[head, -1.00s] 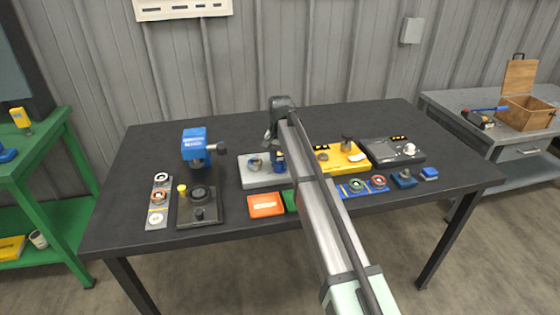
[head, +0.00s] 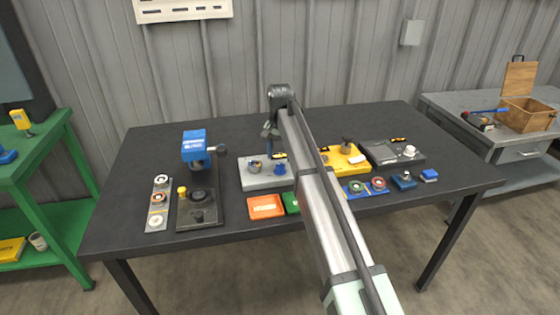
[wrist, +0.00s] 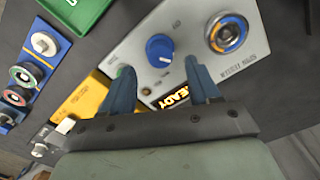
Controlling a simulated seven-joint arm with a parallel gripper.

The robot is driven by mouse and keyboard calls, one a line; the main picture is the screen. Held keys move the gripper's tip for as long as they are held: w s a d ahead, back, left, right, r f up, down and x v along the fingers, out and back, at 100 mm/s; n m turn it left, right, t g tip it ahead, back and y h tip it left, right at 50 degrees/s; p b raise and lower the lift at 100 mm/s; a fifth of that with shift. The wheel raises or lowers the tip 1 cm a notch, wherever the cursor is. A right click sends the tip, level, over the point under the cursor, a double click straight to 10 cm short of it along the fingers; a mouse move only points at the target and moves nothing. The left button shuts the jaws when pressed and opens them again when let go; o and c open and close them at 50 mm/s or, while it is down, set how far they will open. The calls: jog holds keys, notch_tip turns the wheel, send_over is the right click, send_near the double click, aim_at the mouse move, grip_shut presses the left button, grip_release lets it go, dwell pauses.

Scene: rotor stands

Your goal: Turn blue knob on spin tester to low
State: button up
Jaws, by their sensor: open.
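The grey spin tester (head: 252,183) sits near the middle of the black table. Its blue knob (wrist: 160,47) shows clearly in the wrist view, with a pale mark on the side toward my gripper; it also shows in the head view (head: 280,169). A rotor with an orange and blue ring (wrist: 229,34) is on the tester beside the knob. A display reading READY (wrist: 178,98) lies between my fingers. My gripper (wrist: 158,74) is open and empty, its blue fingertips over the tester, just short of the knob. The small panel labels are hard to read.
A yellow unit (head: 341,160) and a dark grey unit (head: 393,152) stand to the right. An orange box (head: 265,207) and a green box (head: 291,202) lie in front. A blue-headed press (head: 195,148) stands left. The back of the table is clear.

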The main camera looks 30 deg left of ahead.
aim_at(280, 165)
notch_tip(280, 165, up, 10)
jog(key=shift+f, duration=0.25)
dwell(0.6)
